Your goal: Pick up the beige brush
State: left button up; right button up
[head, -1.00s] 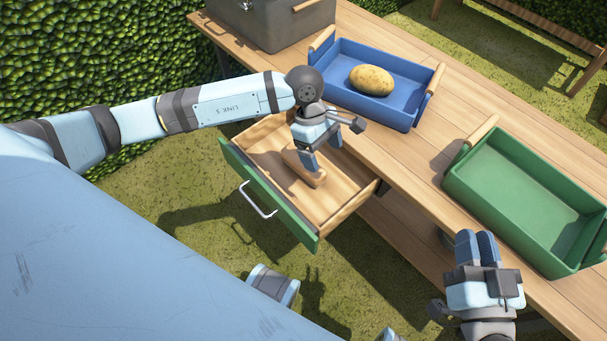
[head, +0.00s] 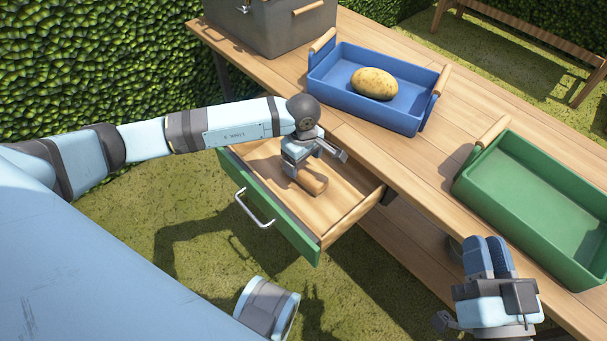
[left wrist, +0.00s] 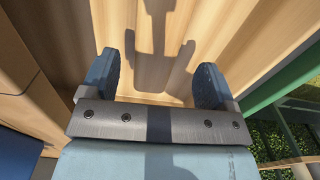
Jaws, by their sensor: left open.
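The beige brush (head: 313,183) lies on the floor of the open drawer, partly hidden by my left gripper. My left gripper (head: 296,172) is down inside the drawer at the brush, pointing downward. In the left wrist view its two blue fingers (left wrist: 155,80) are apart, with wood-coloured surface and shadow between them. I cannot tell the brush clearly from the drawer floor there, nor whether the fingers touch it. My right gripper (head: 488,256) is at the lower right by the table edge, its fingers together and empty.
The wooden drawer has a green front (head: 270,210) with a metal handle and is pulled out from the table (head: 400,170). A blue tray (head: 385,112) holding a potato (head: 374,84), a green tray (head: 530,200) and a grey box (head: 270,28) stand on the table.

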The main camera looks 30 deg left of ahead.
aim_at(304, 167)
pick_arm(q)
jog(key=f, duration=0.2)
jog(key=f+b, duration=0.1)
jog(key=shift+w+f, duration=0.2)
jog(key=shift+f, duration=0.2)
pick_arm(e)
notch_tip(304, 167, down, 2)
jog(key=shift+w+a+f+g, duration=0.1)
jog(key=shift+f+g, duration=0.1)
jog(key=shift+g, duration=0.3)
pick_arm(q)
jog(key=c, duration=1.1)
jog(key=shift+o, duration=0.2)
jog(key=shift+r, duration=0.15)
pick_arm(e)
jog(key=shift+r, duration=0.1)
